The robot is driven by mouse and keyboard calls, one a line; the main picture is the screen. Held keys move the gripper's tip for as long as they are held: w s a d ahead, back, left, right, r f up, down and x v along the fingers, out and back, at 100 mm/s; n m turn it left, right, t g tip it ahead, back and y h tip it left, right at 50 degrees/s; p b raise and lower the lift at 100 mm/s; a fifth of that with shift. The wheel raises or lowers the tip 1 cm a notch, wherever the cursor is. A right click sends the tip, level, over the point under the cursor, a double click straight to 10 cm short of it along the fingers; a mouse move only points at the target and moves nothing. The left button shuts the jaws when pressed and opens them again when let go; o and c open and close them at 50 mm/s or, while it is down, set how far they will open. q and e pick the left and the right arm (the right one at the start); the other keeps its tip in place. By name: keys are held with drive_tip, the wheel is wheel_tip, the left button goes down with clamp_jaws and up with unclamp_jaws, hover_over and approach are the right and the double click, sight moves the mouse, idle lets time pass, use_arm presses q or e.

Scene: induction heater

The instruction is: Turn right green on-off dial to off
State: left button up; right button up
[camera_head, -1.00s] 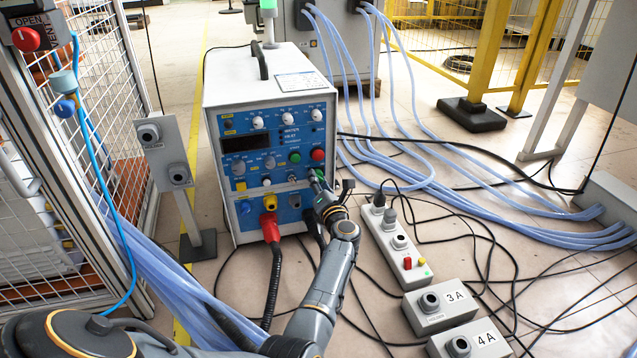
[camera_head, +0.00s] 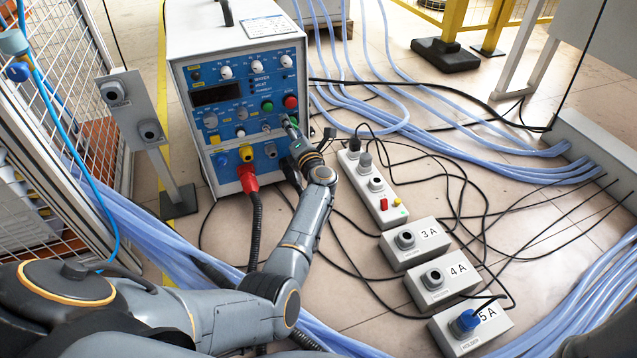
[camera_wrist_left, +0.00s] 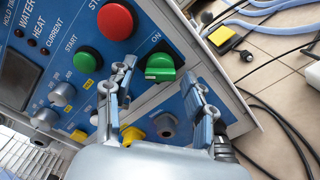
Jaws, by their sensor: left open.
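The right green on-off dial (camera_wrist_left: 160,68) is on the blue front panel (camera_wrist_left: 125,50) of the white heater box, under the printed word ON. My left gripper (camera_wrist_left: 160,76) is open, with one finger on each side of the dial in the left wrist view. Contact between the fingers and the dial cannot be told. In the head view my left gripper (camera_head: 291,130) is at the panel's right side, below the red button (camera_head: 290,102), and hides the dial. My right gripper is not in view.
A green start button (camera_wrist_left: 87,58) and grey knobs are left of the dial. A red plug (camera_head: 248,180) with a black cable is below left. A power strip (camera_head: 372,190), numbered holder boxes (camera_head: 443,280) and loose cables lie to the right. A grey switch post (camera_head: 135,110) stands left.

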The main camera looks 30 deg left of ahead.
use_arm(q)
drive_tip(key=s+d+r+m+h+p, duration=0.3)
drive_tip(key=s+d+m+h+p, duration=0.9)
drive_tip(key=s+d+m+p, duration=0.9)
drive_tip(key=s+m+p, duration=0.1)
drive_tip(key=m+p, duration=0.7)
drive_tip(key=p, duration=0.8)
drive_tip(key=shift+t, duration=0.4)
drive_tip(key=shift+w+d, duration=0.1)
